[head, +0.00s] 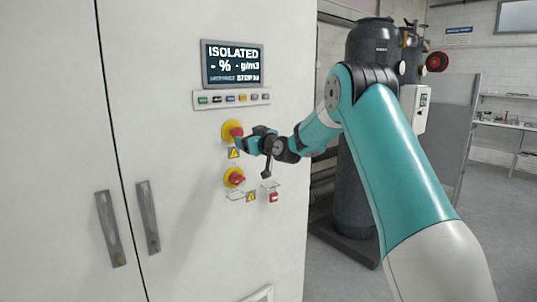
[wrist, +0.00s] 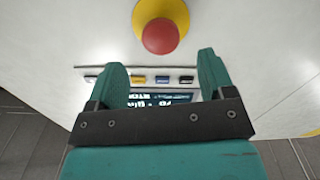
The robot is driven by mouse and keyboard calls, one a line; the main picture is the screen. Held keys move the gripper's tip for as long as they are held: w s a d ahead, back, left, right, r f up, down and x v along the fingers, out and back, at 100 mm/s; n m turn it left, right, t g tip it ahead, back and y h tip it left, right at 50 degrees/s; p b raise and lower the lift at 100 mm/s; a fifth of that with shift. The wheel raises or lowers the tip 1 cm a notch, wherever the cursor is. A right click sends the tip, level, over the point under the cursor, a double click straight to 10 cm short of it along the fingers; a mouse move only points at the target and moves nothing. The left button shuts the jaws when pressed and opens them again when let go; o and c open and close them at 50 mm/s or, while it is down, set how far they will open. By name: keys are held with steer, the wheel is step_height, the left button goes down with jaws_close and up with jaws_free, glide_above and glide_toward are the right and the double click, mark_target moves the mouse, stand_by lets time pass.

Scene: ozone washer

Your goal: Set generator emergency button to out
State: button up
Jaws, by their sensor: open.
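The emergency button (head: 230,130), a red mushroom knob on a yellow round base, is on the white cabinet front below the display. It also shows at the top of the wrist view (wrist: 160,34), facing the camera. My gripper (head: 242,142) is in front of the cabinet, close to the button's right side in the head view. In the wrist view my gripper (wrist: 162,72) has its two green fingers apart with nothing held between them. The knob appears beyond the fingertips, roughly centred between them. I cannot tell whether the knob is in or out.
A display (head: 232,64) reading ISOLATED and a row of small coloured buttons (head: 231,99) are above. A red rotary switch on yellow (head: 235,178) and a red padlock (head: 273,197) are below. Dark tanks (head: 372,45) stand to the right.

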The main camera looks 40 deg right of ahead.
steer(key=s+b, duration=0.5)
steer(key=s, duration=0.6)
steer(key=shift+d, duration=0.2)
steer(key=s+a+f+n+g+y, duration=0.1)
steer(key=s+a+f+g+y, duration=0.2)
steer(key=a, duration=0.5)
steer(key=s+a+f+n+g+y, duration=0.1)
steer(key=s+a+g, duration=0.3)
steer(key=a, duration=0.5)
steer(key=s+a+f+n+g+y, duration=0.1)
steer(key=s+a+f+g+y, duration=0.1)
steer(key=s+a, duration=0.45)
steer(key=s+a+f+g, duration=0.2)
steer(key=s+g, duration=0.1)
steer(key=s, duration=0.5)
steer(key=s+a+f+n+g+h, duration=0.1)
steer(key=s+a+f+g, duration=0.1)
steer(key=s, duration=0.5)
steer(key=s+a+f+g+h, duration=0.1)
steer(key=s+a+f+g, duration=0.2)
steer(key=s, duration=0.5)
steer(key=shift+s+a+g, duration=0.3)
steer(key=shift+a+g, duration=0.2)
steer(key=shift+w+n, duration=0.1)
steer(key=shift+n, duration=0.2)
